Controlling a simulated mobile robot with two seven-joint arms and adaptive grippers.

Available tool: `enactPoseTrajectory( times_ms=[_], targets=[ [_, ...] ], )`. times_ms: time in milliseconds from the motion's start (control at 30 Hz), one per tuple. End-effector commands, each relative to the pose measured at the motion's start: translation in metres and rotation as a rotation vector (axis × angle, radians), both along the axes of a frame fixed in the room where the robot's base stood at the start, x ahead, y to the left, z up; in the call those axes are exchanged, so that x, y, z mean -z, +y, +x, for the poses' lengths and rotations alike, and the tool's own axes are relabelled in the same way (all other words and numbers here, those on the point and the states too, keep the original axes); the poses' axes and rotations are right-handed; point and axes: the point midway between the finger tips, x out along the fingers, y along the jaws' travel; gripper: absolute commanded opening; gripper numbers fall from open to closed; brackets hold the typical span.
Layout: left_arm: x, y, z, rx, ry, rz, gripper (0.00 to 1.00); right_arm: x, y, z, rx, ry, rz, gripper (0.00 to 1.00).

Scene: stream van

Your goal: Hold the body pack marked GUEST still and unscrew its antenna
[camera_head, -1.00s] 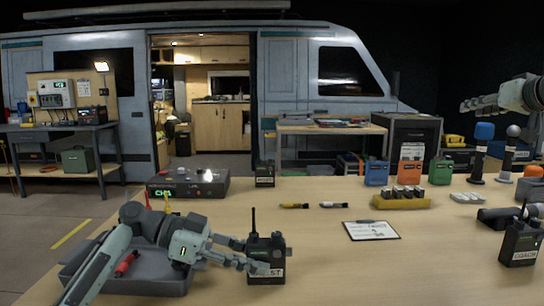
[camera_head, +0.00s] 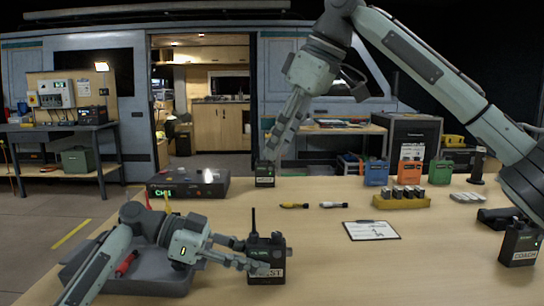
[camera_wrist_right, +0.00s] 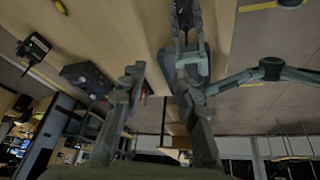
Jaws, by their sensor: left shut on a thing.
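The body pack marked GUEST (camera_head: 265,249) stands upright on the table, its label partly covered by fingers. Its black antenna (camera_head: 253,219) points up from its top left corner. My left gripper (camera_head: 262,258) is shut on the pack from the left. My right gripper (camera_head: 269,153) is in the air, above and beyond the pack, fingers pointing down. In the right wrist view its two fingers (camera_wrist_right: 158,78) are spread with nothing clearly between them. The gap from right gripper to antenna is hard to judge.
A grey tray (camera_head: 150,284) lies under my left arm. A receiver box (camera_head: 188,184) and another pack (camera_head: 264,177) stand behind. A clipboard (camera_head: 371,230), a yellow battery holder (camera_head: 402,202) and the COACH pack (camera_head: 519,245) are to the right.

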Motion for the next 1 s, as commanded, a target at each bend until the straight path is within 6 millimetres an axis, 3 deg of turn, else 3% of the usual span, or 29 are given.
enactPoseTrajectory(
  times_ms=[100, 233, 467, 800, 1000],
  targets=[
    [0.001, 0.0, 0.0, 0.001, 0.001, 0.001, 0.0, 0.012, 0.012, -0.024, -0.063, 0.047, -0.094, 0.3],
    [0.001, 0.0, 0.0, 0.001, 0.001, 0.001, 0.0, 0.021, 0.017, -0.035, -0.092, 0.074, -0.141, 0.3],
    [0.001, 0.0, 0.0, 0.001, 0.001, 0.001, 0.0, 0.049, 0.024, -0.033, -0.095, 0.078, -0.146, 0.3],
    [0.001, 0.0, 0.0, 0.001, 0.001, 0.001, 0.0, 0.109, 0.041, -0.025, -0.094, 0.077, -0.144, 0.3],
    [0.001, 0.0, 0.0, 0.0, 0.001, 0.001, 0.0, 0.129, 0.047, -0.023, -0.094, 0.076, -0.144, 0.3]
  ],
)
